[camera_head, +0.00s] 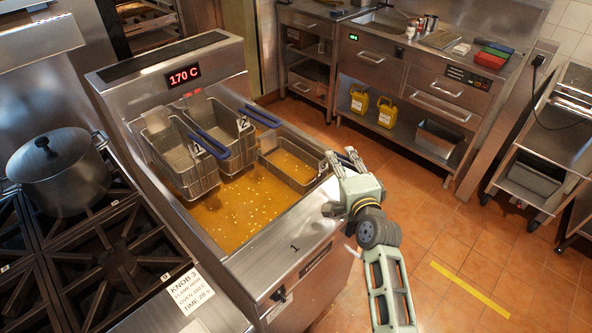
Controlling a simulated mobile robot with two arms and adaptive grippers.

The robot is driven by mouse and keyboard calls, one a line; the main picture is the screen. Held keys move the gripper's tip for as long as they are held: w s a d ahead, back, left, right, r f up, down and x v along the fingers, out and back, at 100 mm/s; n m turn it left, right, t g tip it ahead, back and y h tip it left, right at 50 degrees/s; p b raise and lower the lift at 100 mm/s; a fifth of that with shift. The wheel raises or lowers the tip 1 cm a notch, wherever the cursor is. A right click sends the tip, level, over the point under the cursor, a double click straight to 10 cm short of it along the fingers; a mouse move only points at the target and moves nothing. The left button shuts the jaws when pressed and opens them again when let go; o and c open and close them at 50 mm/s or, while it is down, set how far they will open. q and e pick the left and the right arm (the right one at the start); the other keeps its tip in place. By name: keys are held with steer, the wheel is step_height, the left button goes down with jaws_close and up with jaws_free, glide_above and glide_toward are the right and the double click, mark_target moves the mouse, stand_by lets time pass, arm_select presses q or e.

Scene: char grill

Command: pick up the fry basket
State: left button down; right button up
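The fryer (300,236) stands in the middle, with golden oil and floating bits in its vat. Two wire fry baskets hang side by side at its back: the left basket (186,163) and the middle basket (228,138). A third basket (290,168) sits low in the oil at the right. Blue handles (208,144) show over the baskets; I cannot tell which basket the right-hand handle (263,116) belongs to. My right gripper (344,161) is by the fryer's right rim, close to the third basket's right end. Its fingers look apart, with nothing between them. My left gripper is out of view.
A stove (90,262) with a lidded pot (60,172) stands left of the fryer. A steel counter (420,75) with drawers, yellow jugs (388,112) and a red box (490,59) is at the back. A cart (540,165) stands right. The tiled floor between is clear.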

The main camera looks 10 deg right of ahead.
mark_target(337, 155)
steer(key=w, duration=0.3)
steer(key=shift+w+a+f+p, duration=0.1)
steer(key=shift+w+f+p, duration=0.15)
steer(key=shift+f+p, duration=0.1)
steer(key=shift+w, duration=0.35)
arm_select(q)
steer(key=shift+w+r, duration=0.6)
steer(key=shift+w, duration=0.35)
arm_select(e)
steer(key=shift+c, duration=0.5)
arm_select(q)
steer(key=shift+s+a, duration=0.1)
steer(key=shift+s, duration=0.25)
arm_select(e)
jaws_close()
steer(key=shift+s, duration=0.1)
steer(key=shift+r, duration=0.1)
